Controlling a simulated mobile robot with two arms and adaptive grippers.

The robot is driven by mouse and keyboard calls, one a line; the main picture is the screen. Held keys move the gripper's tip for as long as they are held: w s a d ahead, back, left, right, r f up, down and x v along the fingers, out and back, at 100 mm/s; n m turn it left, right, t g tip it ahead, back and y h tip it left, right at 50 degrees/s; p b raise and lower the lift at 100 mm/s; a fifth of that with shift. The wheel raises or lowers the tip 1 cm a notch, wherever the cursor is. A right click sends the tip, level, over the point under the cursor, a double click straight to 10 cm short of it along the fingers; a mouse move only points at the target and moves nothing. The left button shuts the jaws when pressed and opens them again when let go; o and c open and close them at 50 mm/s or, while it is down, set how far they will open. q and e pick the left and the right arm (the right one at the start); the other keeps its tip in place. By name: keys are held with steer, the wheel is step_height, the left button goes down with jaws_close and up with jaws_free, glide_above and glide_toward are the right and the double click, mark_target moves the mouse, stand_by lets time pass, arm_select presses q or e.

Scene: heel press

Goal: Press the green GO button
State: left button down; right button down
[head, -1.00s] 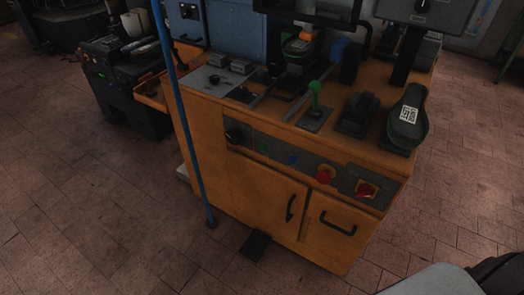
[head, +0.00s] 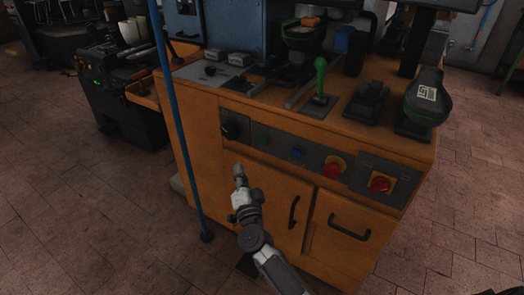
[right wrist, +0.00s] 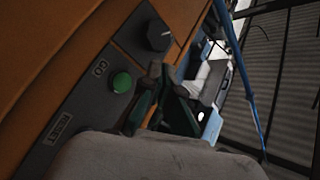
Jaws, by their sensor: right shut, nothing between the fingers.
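The green GO button (head: 262,141) sits on the dark control panel on the front of the orange cabinet. It shows larger in the right wrist view (right wrist: 121,82), beside its "GO" label, unobstructed. My right gripper (head: 239,172) is shut and empty, in front of the cabinet. In the head view its tips appear below and a little left of the button. In the right wrist view the fingers (right wrist: 156,78) show just right of the button; I cannot tell the exact gap to the panel. My left gripper is not in view.
The panel also has a black knob (head: 231,128), a blue button (head: 297,153), a red emergency button (head: 334,167) and a red rotary switch (head: 381,184). A blue pole (head: 180,130) stands at the cabinet's left. A green-knobbed lever (head: 320,78) is on top.

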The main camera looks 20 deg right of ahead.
mark_target(263, 140)
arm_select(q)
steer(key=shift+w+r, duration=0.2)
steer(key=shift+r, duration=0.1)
arm_select(e)
steer(key=shift+w+d+r+m+h, duration=0.15)
steer(key=shift+r+m, duration=0.1)
steer(key=shift+r, duration=0.3)
steer(key=shift+w+d+r+m+h, duration=0.15)
steer(key=shift+r+m, duration=0.1)
steer(key=shift+r, duration=0.25)
